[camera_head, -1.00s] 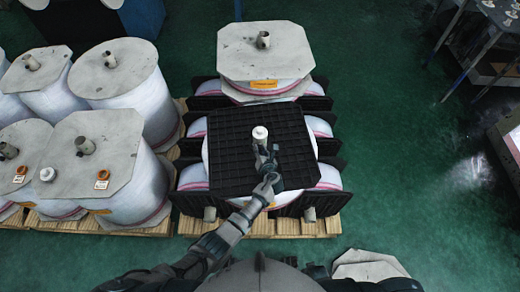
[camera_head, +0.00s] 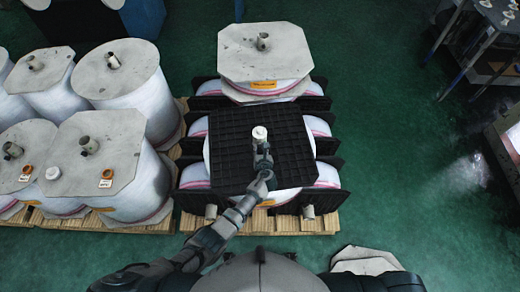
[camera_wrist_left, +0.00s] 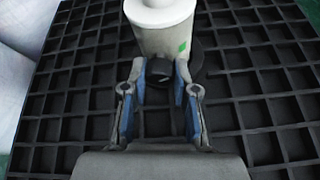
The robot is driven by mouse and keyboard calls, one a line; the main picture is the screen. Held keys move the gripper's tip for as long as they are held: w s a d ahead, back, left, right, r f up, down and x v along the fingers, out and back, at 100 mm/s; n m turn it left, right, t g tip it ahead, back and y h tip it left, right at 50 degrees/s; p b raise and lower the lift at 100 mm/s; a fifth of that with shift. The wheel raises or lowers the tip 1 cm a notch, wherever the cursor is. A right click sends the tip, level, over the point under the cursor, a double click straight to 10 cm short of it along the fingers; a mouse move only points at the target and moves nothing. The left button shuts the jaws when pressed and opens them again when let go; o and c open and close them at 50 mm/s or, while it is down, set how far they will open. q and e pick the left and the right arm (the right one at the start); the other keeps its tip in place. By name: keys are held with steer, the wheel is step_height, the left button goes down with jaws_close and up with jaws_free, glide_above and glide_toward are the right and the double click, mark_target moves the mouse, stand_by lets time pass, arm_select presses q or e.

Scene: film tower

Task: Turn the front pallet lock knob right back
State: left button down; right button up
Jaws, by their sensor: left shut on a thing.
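The white lock knob (camera_head: 259,133) stands upright at the middle of the black grid pallet (camera_head: 228,170). In the left wrist view the knob (camera_wrist_left: 162,30) is a pale cylinder with a small green mark on its side, above a dark part. My left gripper (camera_head: 262,150) reaches it from the near side. In the wrist view its blue-lined fingers (camera_wrist_left: 160,72) are shut on the knob, one on each side at its lower end. The fingers hide part of the knob's base. My right gripper is not in view.
A film stack with a grey top plate (camera_head: 262,50) stands behind the pallet. Wrapped rolls with grey plates (camera_head: 95,150) stand on wooden pallets at the left. Another small white knob (camera_head: 53,173) sits among them. Green floor (camera_head: 400,130) is free at the right.

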arm_select(q)
steer(key=shift+w+d+r, duration=0.15)
steer(key=shift+d+r, duration=0.05)
steer(key=shift+r, duration=0.2)
steer(key=c, duration=1)
jaws_free()
steer(key=shift+o, duration=0.5)
steer(key=shift+s+f, duration=0.2)
steer(key=shift+f, duration=0.05)
steer(key=v, duration=1.2)
